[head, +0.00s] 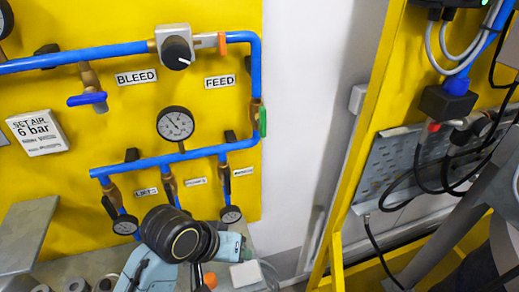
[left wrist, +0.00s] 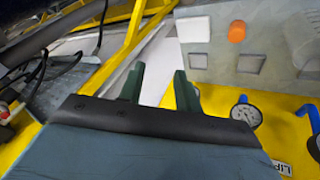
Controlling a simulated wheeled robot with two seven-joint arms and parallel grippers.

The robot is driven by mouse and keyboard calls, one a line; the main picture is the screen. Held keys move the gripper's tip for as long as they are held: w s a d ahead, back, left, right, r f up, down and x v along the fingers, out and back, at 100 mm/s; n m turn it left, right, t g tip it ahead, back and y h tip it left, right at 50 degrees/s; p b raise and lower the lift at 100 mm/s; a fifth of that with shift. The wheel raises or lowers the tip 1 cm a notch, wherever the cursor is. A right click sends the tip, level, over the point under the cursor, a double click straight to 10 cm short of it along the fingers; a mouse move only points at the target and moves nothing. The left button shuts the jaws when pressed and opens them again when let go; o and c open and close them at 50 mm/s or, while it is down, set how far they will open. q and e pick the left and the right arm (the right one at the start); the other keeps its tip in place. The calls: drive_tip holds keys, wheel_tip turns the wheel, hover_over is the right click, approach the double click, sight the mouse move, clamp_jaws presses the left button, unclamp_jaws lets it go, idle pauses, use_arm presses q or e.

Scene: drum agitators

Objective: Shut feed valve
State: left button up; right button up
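The FEED label (head: 220,81) is on the yellow panel, right of the BLEED label (head: 136,77). An orange handle (head: 222,42) sits on the top blue pipe above it. A green handle (head: 262,121) stands upright along the vertical pipe below right. I cannot tell for sure which belongs to the feed valve. My left gripper (left wrist: 163,82) shows two green fingers apart with nothing between them, low by the panel's right edge. In the head view my black wrist joint and pale blue arm are below the lower pipe; the fingertips are not clear. My right gripper is not in view.
A blue bleed handle (head: 88,99), a pressure gauge (head: 175,123) and a lower blue pipe (head: 175,159) with several small valves crowd the panel. A grey shelf (left wrist: 260,30) holds white blocks and an orange piece (left wrist: 236,32). A yellow frame with cables stands right; between is white wall.

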use_arm(q)
drive_tip(key=w+d+r, duration=0.6)
drive_tip(key=d+r, duration=0.1)
drive_tip(key=r, duration=0.1)
drive_tip(key=n+y, duration=0.5)
drive_tip(key=y, duration=0.1)
approach(264, 109)
drive_tip(key=shift+t, duration=0.3)
drive_tip(key=p+x, duration=0.3)
drive_tip(key=x, duration=0.8)
drive_tip(key=shift+s+a, duration=0.1)
drive_tip(key=shift+s, duration=0.1)
clamp_jaws()
